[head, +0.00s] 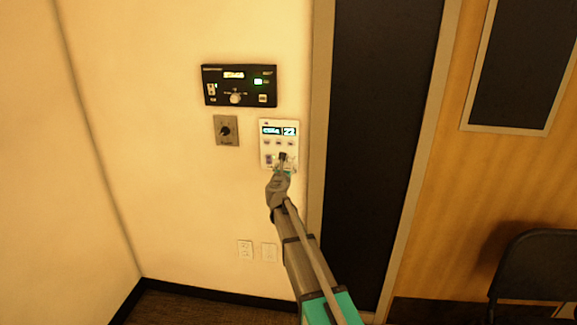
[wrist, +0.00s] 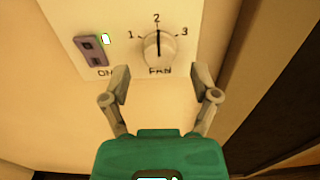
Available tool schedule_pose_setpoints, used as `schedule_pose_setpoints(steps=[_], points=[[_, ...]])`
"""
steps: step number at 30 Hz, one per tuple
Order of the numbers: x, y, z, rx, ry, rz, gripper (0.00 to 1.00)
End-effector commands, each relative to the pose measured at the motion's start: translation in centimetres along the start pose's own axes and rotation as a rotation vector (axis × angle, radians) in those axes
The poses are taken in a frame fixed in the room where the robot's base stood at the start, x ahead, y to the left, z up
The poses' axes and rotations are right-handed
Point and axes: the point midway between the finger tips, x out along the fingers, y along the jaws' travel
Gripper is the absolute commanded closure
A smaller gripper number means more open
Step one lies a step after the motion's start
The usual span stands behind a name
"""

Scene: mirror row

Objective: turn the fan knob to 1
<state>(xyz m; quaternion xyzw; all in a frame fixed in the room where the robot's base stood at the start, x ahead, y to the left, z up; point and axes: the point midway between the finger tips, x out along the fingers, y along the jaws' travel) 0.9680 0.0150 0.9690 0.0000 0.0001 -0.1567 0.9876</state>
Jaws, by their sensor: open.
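The fan knob (wrist: 159,48) is a round pale dial with a dark pointer line, marked 1, 2 and 3 around its top and FAN below. Its line points straight up at 2. It sits low on the white control panel (head: 279,130) on the wall; in the head view my arm's end covers that part. My gripper (wrist: 163,80) is open and empty. Its two fingertips are apart, just below the knob and to either side, not touching it in the wrist view. In the head view my gripper (head: 282,160) is in front of the panel's lower part.
A black panel (head: 239,86) and a grey plate with a dark knob (head: 226,131) are nearby. A door frame (head: 316,120) stands close on the right.

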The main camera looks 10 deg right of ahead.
Motion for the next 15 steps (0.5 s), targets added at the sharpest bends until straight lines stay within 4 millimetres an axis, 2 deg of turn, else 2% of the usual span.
schedule_pose_setpoints(steps=[1, 6, 15], points=[[0.8, 0.1, 0.0, 0.0, 0.0, 0.0, 0.22], [1.9, 0.0, 0.0, 0.0, 0.0, 0.0, 0.22], [2.2, -0.1, 0.0, 0.0, 0.0, 0.0, 0.22]])
